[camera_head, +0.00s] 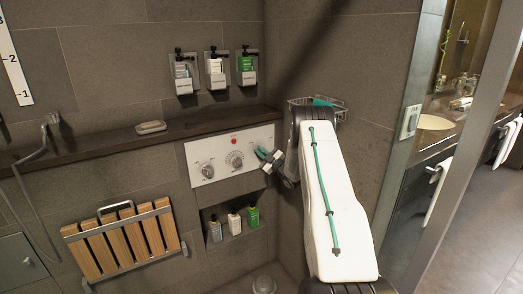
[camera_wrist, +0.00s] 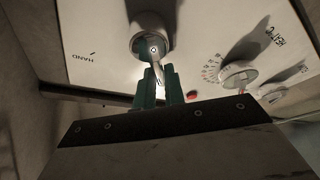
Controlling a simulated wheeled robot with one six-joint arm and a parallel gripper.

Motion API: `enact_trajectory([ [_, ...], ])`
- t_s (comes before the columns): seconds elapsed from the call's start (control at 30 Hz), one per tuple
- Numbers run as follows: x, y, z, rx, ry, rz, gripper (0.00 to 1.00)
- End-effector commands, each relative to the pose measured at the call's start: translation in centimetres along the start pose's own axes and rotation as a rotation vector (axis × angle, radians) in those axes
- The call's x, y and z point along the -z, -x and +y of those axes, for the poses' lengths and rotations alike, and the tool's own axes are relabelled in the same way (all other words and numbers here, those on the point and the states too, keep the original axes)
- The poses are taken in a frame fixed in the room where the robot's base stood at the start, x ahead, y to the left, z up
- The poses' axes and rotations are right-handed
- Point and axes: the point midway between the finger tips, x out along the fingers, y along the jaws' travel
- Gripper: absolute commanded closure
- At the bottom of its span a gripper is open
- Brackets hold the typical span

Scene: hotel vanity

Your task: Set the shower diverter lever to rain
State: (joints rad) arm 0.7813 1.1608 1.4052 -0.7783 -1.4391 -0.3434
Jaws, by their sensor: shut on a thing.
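The white control panel (camera_head: 207,153) is on the tiled wall, and it fills much of the wrist view (camera_wrist: 95,25). The diverter is a round metal knob (camera_wrist: 153,44) with a short lever (camera_wrist: 161,73) pointing toward my gripper. My gripper (camera_wrist: 156,84), with green fingers, is shut on that lever. In the head view, my gripper (camera_head: 265,160) is at the panel's right end and covers the diverter there. A "HAND" mark (camera_wrist: 86,56) shows left of the knob in the wrist view. I cannot read a "rain" mark.
A dial (camera_wrist: 238,74) stands beside the diverter on the panel. A dark ledge (camera_head: 100,140) runs above the panel. A niche with bottles (camera_head: 234,222) lies below it, and a wire basket (camera_head: 302,108) hangs near my arm. A slatted wooden seat (camera_head: 125,243) is at left.

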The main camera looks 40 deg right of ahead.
Motion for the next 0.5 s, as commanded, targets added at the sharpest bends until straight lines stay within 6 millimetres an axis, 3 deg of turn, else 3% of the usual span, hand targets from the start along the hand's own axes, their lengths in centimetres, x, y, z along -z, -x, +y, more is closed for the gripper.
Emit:
enact_trajectory([
  [0.27,0.32,-0.25,0.09,0.0,0.003,0.009,1.0],
  [0.3,0.32,-0.24,0.08,0.0,0.003,0.01,0.78],
  [0.33,0.3,-0.23,0.08,0.0,0.003,0.009,0.7],
  [0.5,0.05,0.0,0.19,-0.001,0.001,0.004,0.67],
])
